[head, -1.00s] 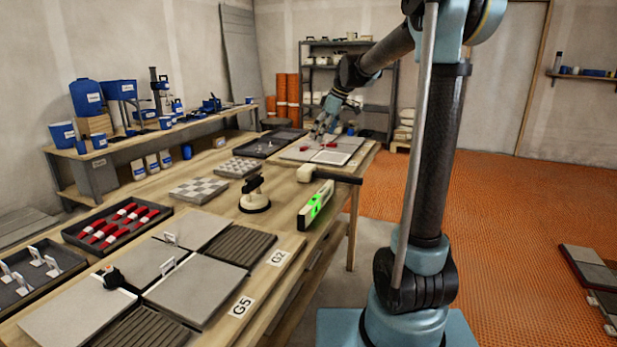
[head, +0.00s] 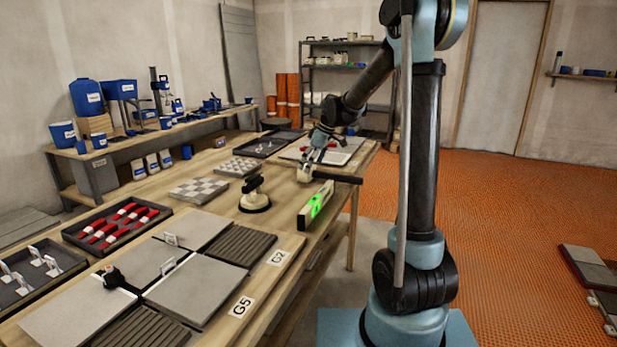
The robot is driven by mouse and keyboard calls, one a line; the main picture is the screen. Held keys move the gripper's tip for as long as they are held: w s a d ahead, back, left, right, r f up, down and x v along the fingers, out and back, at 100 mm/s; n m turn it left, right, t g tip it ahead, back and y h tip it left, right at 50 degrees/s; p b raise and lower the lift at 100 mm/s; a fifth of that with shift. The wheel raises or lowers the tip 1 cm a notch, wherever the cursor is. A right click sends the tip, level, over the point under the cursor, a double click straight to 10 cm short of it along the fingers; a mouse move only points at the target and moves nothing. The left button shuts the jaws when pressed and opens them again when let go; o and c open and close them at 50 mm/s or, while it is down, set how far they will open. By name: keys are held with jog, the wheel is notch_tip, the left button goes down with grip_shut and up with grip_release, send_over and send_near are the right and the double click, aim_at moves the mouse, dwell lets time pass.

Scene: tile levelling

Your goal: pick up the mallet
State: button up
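The mallet lies on the long wooden table near its right edge, with a pale head (head: 304,174) and a dark handle (head: 342,178) pointing right. My gripper (head: 309,163) points down at the mallet's head, very close above or around it. The fingers are small in this view and partly merge with the head, so I cannot tell whether they are open or touching it.
A spirit level (head: 316,206) with a green glow stands just in front of the mallet. A suction lifter (head: 254,196) stands to the left. Checkered tile sheets (head: 198,190) and a tray of red wedges (head: 118,224) lie further left.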

jog(key=shift+x, duration=1.3)
jog(key=shift+s, duration=0.1)
jog(key=shift+c, duration=0.5)
jog(key=shift+r, duration=0.1)
jog(key=c, duration=1.6)
